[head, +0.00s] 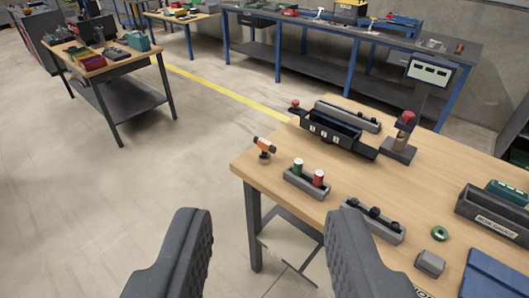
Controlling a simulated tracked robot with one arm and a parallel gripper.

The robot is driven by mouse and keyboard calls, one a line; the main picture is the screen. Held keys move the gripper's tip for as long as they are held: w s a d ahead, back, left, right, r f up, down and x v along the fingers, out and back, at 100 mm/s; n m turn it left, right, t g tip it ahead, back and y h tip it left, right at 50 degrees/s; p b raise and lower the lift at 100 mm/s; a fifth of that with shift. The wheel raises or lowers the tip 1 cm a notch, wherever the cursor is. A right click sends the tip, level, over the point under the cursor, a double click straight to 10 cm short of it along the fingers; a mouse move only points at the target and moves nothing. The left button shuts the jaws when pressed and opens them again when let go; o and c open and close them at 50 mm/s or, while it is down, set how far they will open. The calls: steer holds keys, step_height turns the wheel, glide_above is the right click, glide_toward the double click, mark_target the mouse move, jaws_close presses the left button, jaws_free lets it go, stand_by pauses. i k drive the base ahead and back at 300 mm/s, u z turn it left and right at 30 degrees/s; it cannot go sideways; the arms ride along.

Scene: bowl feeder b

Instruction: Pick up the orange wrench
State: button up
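A small orange and black tool (265,146) stands near the left corner of the near wooden-topped table (345,163). It is the only orange item I can make out on this table, and its shape is too small to tell if it is a wrench. My gripper (268,212) is open and empty, its two dark fingers wide apart in the foreground. The tool appears beyond the fingers, between them in the picture, and apart from them.
A grey holder (306,187) with a green and a red cylinder stands just right of the tool. A black fixture (333,136) is behind it. Further benches (350,30) line the back wall. The floor (150,170) at left is clear.

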mark_target(266, 147)
steer(key=u, duration=0.15)
steer(key=i, duration=1.3)
steer(key=u, duration=0.2)
